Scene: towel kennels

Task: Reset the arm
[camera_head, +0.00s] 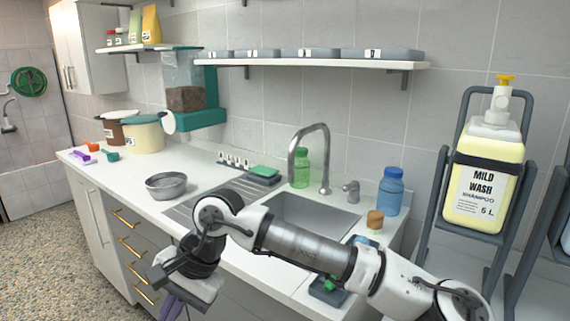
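My arm reaches from the lower right of the head view across the front of the counter and sink. My gripper (176,302) hangs at the lower middle-left, in front of the drawers and below the counter edge. Its fingers point down and run toward the bottom edge of the picture. Something purple-grey shows at the fingers, and I cannot tell whether it is finger or a held thing. Whether the fingers are open or shut does not show.
The white counter (180,165) carries a metal bowl (167,186), tubs, a green bottle (300,168) and a blue bottle (390,190) around the sink (310,214). A shampoo jug (484,180) stands in a grey rack at right. Open floor (60,240) lies at left.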

